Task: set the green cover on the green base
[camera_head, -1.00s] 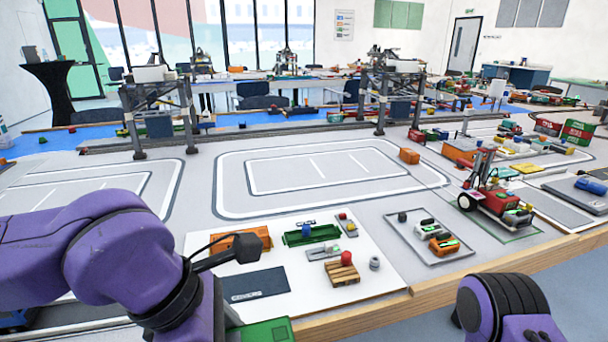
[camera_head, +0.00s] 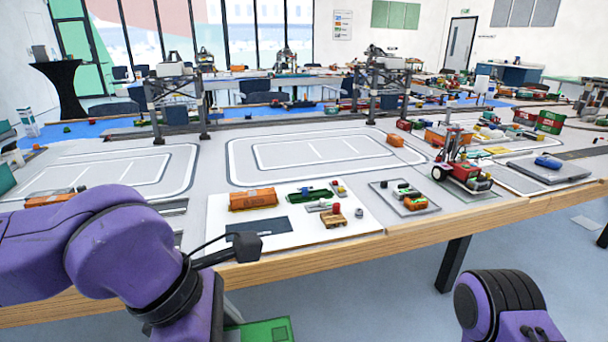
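A green base (camera_head: 309,195), a small open green container shape, sits on the white sheet at the table's front. A flat green piece (camera_head: 265,332), likely the green cover, shows at the bottom edge beside my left arm, below the table's front edge. It is cut off by the frame, and my arm hides part of it.
On the white sheet (camera_head: 335,243) around the base are an orange container (camera_head: 253,199), a dark plate (camera_head: 258,226) and a wooden pallet (camera_head: 334,220). A red forklift (camera_head: 462,172) stands to the right. The wooden table edge (camera_head: 420,222) lies ahead, with open floor before it.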

